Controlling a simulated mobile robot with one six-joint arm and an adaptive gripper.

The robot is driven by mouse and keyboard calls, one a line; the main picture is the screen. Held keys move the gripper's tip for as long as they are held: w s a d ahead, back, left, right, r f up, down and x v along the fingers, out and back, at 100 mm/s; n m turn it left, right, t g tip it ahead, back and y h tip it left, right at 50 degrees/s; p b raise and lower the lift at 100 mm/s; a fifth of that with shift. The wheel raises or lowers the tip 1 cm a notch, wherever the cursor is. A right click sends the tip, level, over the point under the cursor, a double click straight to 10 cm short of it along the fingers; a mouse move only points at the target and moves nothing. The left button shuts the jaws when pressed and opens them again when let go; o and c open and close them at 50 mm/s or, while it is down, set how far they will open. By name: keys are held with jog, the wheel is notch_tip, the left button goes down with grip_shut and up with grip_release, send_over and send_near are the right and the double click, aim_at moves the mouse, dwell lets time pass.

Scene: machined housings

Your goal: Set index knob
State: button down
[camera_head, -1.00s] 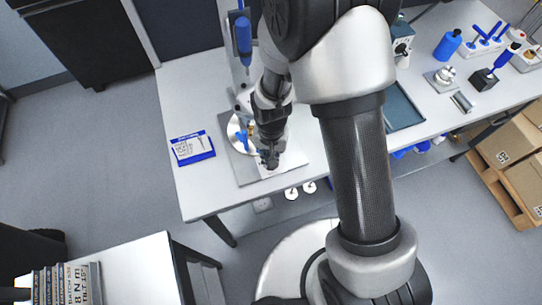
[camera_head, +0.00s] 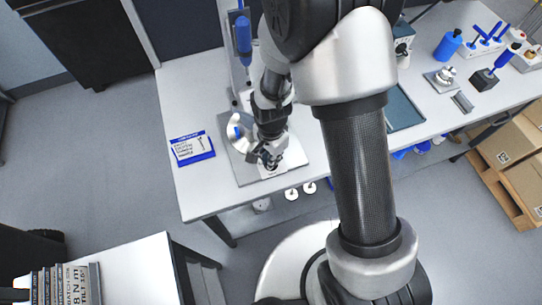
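A fixture stands on a grey base plate (camera_head: 243,171) near the left end of the white bench. It has a round metal disc (camera_head: 235,143) and an upright column with a blue handle (camera_head: 243,34) on top. A small blue part (camera_head: 237,131), possibly the index knob, shows at the disc, partly hidden by my arm. My gripper (camera_head: 270,161) points down over the right part of the plate, to the right of the disc. Its fingers are small and dark here; I cannot tell whether they are open or hold anything.
A blue-edged card (camera_head: 192,148) lies left of the plate. A dark tray (camera_head: 402,110), a blue bottle (camera_head: 447,45) and blue-handled tools (camera_head: 483,78) are on the bench to the right. Cardboard boxes (camera_head: 513,140) stand on a pallet at far right.

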dwell(0.4)
jog(key=c, duration=1.7)
grip_release()
jog(key=shift+o, duration=0.2)
jog(key=shift+r, duration=0.1)
notch_tip(320, 180, up, 12)
jog(key=s+d+r+n+t, duration=0.2)
jog(key=s+d+r+n, duration=0.3)
jog(key=s+r, duration=0.2)
jog(key=s+d+r+n+t+b, duration=0.1)
jog(key=s+d+r+n, duration=0.4)
jog(key=r, duration=0.5)
jog(key=shift+s+d+r+t, duration=0.3)
jog(key=shift+s+d+t, duration=0.45)
jog(key=shift+s, duration=0.5)
